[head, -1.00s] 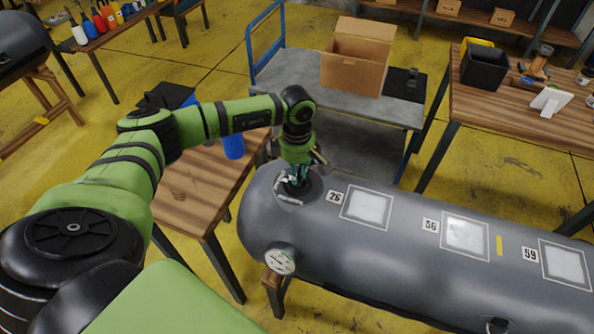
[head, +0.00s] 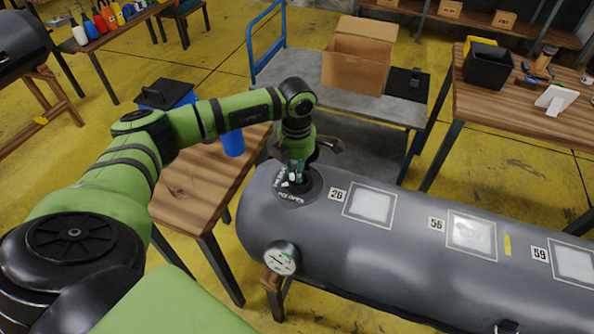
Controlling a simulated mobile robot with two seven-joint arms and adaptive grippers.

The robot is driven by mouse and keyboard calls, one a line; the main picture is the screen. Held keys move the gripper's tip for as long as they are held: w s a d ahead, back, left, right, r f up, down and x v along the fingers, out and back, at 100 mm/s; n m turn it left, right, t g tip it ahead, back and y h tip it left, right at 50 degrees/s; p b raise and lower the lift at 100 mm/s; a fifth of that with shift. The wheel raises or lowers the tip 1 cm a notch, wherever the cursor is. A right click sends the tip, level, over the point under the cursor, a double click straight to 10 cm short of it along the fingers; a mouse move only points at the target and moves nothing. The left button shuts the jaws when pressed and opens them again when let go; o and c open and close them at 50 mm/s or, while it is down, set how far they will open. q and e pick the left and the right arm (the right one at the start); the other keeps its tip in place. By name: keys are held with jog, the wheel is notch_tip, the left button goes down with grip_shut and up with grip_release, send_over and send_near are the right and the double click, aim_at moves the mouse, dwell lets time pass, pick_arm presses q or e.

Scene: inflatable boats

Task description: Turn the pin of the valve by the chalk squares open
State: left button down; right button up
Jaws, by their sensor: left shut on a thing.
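A grey inflatable boat tube (head: 400,245) lies across the lower right. Pale chalk squares with number tags lie along its top; the nearest square (head: 370,205) is beside the tag 28. Left of it is the valve (head: 312,186), a dark round recess with lettering around its rim. My left gripper (head: 292,180) points down into the valve and is shut on its pin. The fingers hide the pin, so its turn angle cannot be seen. My right gripper is not in view.
A pressure gauge (head: 282,258) sits on the tube's end below the valve. A wooden table (head: 205,190) with a blue cup (head: 232,143) stands left. A grey cart (head: 390,107) with an open cardboard box (head: 355,70) stands behind the tube.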

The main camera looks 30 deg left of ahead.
pick_arm(q)
jog(key=n+b, duration=0.1)
jog(key=n, duration=0.4)
jog(key=shift+s+n, duration=0.15)
jog(key=shift+n, duration=0.15)
jog(key=shift+d+n+b, duration=0.1)
jog(key=shift+n+b, duration=0.55)
jog(key=shift+n, duration=1.65)
jog(key=c, duration=1.1)
grip_release()
jog(key=shift+c, duration=0.2)
jog(key=shift+r, duration=0.1)
notch_tip(320, 180, up, 12)
